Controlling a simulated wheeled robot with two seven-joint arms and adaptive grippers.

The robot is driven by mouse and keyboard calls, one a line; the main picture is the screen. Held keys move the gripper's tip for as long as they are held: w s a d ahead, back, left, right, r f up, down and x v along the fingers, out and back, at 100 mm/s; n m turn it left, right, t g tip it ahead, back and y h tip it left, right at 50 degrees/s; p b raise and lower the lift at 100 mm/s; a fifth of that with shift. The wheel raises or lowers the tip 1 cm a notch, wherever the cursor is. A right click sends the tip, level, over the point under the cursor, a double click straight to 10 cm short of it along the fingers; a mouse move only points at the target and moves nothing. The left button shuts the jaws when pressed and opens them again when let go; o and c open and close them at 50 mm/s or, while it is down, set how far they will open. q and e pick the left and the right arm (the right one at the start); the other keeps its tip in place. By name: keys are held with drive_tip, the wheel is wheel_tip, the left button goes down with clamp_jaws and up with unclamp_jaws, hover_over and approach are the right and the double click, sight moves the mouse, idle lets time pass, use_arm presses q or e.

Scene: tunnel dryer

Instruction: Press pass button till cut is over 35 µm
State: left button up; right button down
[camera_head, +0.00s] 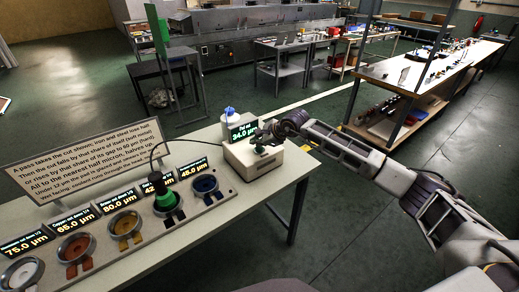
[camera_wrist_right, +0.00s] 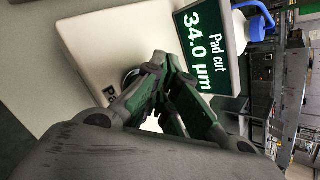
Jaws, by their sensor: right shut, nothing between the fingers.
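The white pad-cut box (camera_head: 246,160) stands at the right end of the near table. Its screen (camera_head: 243,129) reads "Pad cut 34.0 µm", and the right wrist view shows the same reading on the screen (camera_wrist_right: 206,45). My right gripper (camera_head: 263,138) is shut and empty over the top of the box. In the right wrist view the fingertips (camera_wrist_right: 158,66) are at a round dark pass button (camera_wrist_right: 130,78), which they partly hide. A label starting "Pa" shows beside it. I cannot tell whether they touch the button. My left gripper is out of view.
A row of cups with readouts stands left on the table (camera_head: 140,272). A black-and-green probe (camera_head: 161,190) with a cable sits on one cup. A text sign (camera_head: 90,160) stands behind. A white-and-blue bottle (camera_head: 229,117) is behind the box.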

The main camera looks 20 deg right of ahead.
idle(0.4)
drive_tip(key=shift+f+b, duration=0.55)
idle(0.8)
drive_tip(key=shift+r, duration=0.15)
drive_tip(key=shift+r+p, duration=0.3)
drive_tip(key=shift+r, duration=0.5)
drive_tip(key=shift+r, duration=0.1)
